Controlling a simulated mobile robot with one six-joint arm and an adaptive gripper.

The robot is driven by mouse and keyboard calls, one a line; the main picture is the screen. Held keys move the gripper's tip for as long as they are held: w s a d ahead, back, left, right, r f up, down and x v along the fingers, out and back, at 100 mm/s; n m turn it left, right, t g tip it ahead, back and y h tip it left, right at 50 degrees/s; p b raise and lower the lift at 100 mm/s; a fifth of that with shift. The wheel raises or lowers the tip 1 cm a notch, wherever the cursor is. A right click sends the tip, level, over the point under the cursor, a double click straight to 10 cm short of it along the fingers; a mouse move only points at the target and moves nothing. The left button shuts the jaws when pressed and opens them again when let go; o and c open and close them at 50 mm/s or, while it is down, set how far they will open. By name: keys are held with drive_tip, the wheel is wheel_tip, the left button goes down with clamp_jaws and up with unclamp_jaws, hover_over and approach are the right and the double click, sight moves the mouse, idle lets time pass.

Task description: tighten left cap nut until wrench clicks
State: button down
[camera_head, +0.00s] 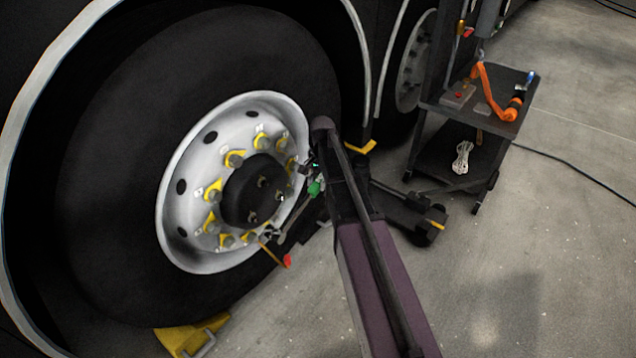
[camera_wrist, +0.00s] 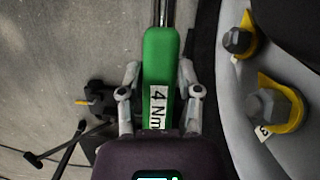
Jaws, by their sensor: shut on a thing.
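My gripper (camera_wrist: 159,72) is shut on the green handle (camera_wrist: 160,50) of a wrench, with a finger on each side. A white label on the handle reads "4 Nm" as far as it shows. In the head view the green handle (camera_head: 315,188) is right of the wheel, and the shaft runs down and left toward the rim's lower right. The dark hub (camera_head: 245,196) carries a few small metal nuts, one (camera_head: 252,218) near its lower edge. I cannot tell which is the left cap nut, or whether the wrench head sits on one.
Wheel nuts with yellow pointers (camera_head: 234,160) ring the hub. A red-tipped tool (camera_head: 287,261) shows below the wrench. A yellow chock (camera_head: 190,338) is under the tyre (camera_head: 110,200). A dark cart (camera_head: 440,108) with an orange tool (camera_head: 490,95) stands right. Floor at lower right is clear.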

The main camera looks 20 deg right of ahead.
drive_tip(key=shift+s+a+r+m+p, duration=0.15)
drive_tip(key=shift+a+r+p, duration=0.05)
drive_tip(key=shift+r+p, duration=0.65)
drive_tip(key=shift+s+a+r+m+p, duration=0.1)
drive_tip(key=shift+a+r+m+p, duration=0.1)
drive_tip(key=shift+r+p, duration=0.65)
drive_tip(key=shift+s+a+r, duration=0.1)
idle(0.9)
drive_tip(key=shift+w+a, duration=0.85)
drive_tip(key=shift+w, duration=0.3)
idle(2.0)
drive_tip(key=shift+f, duration=0.25)
